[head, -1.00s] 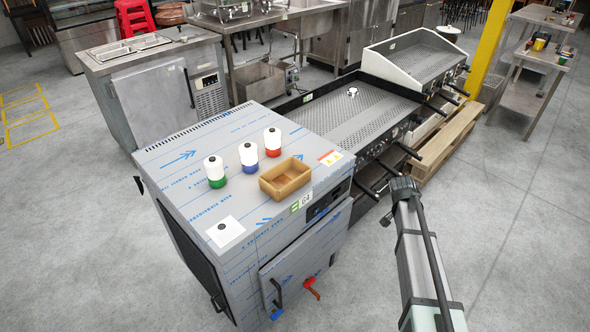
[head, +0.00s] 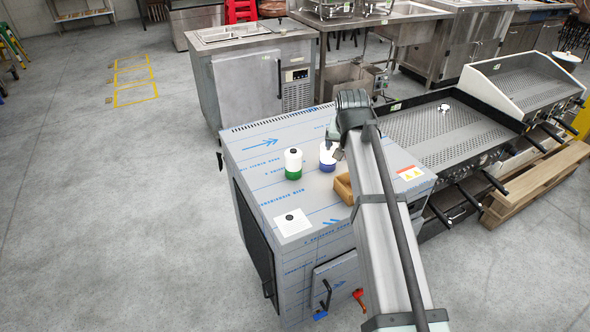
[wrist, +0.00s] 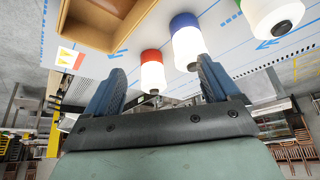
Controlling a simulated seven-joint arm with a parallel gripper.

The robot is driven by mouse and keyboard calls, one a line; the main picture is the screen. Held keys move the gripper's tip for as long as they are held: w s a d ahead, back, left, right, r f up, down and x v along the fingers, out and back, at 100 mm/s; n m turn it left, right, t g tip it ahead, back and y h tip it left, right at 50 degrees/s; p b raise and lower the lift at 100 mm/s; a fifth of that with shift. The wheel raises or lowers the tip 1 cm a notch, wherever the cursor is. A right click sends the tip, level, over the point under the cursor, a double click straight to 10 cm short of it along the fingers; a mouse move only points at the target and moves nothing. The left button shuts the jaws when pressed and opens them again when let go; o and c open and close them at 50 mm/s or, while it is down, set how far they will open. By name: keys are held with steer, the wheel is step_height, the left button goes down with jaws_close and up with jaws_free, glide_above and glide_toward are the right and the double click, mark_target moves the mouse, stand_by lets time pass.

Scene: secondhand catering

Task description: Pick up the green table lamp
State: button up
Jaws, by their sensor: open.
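The green table lamp (head: 293,168), a white rounded body on a green base with a dark top, stands upright on the film-covered cabinet top. It also shows at the upper right of the wrist view (wrist: 270,14), partly cut off by the frame edge. The blue lamp (head: 327,158) stands to its right, partly covered by my arm. The red lamp (wrist: 152,74) shows in the wrist view between my fingers in the picture, but is hidden in the head view. My gripper (wrist: 160,72) is open and empty; the green lamp is outside its fingers.
A wooden tray (head: 342,190) sits on the cabinet top (head: 250,172), partly behind my arm. A white card (head: 292,222) lies near the front. A griddle (head: 430,132) adjoins on the right.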

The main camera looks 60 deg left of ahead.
mark_target(294, 155)
steer(key=s+a+r+n+g+y, duration=0.1)
steer(key=s+a+n, duration=0.15)
steer(key=s, duration=0.45)
steer(key=s+a+r+n+g+y, duration=0.1)
steer(key=s+n, duration=0.2)
steer(key=s, duration=0.3)
steer(key=x, duration=0.7)
steer(key=shift+a, duration=0.15)
steer(key=shift+x, duration=3.1)
steer(key=shift+w, duration=0.15)
steer(key=shift+c, duration=0.2)
steer(key=c, duration=1.3)
